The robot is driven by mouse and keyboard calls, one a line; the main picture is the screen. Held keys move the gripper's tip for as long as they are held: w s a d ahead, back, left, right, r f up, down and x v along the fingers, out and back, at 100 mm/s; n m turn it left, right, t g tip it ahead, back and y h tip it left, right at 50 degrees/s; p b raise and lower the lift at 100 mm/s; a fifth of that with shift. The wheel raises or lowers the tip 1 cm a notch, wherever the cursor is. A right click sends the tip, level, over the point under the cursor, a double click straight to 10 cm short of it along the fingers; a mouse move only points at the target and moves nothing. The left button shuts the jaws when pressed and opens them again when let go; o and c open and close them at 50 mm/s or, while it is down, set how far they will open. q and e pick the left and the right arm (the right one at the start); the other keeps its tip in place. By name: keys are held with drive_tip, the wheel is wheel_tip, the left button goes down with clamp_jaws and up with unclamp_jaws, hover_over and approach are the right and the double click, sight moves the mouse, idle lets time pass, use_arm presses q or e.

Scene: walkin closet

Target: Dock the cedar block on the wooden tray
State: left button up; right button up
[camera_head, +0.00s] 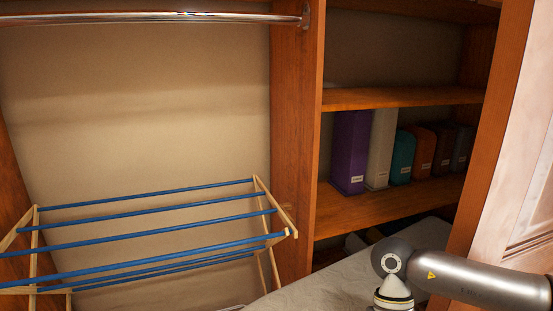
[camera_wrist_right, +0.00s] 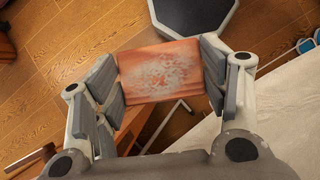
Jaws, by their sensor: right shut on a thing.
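In the right wrist view, my right gripper (camera_wrist_right: 160,78) is shut on the cedar block (camera_wrist_right: 158,66), a reddish-brown block with a pale, worn patch on its face. The finger pads press on its left and right sides. The block is held above the wooden floor, and its underside is hidden. In the head view only my right forearm and wrist show at the lower right; the gripper itself is out of frame. I cannot make out the wooden tray for certain in either view. My left gripper is in neither view.
A drying rack with blue bars (camera_head: 150,232) stands at the left. Several box files (camera_head: 351,150) stand on a wooden shelf (camera_head: 400,200). A pale cloth-like surface (camera_head: 325,285) lies beside my right arm. A dark grey polygonal object (camera_wrist_right: 195,14) lies beyond the block.

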drive_tip(key=shift+s+n, duration=0.1)
drive_tip(key=shift+n, duration=0.2)
idle(0.6)
idle(0.5)
idle(0.7)
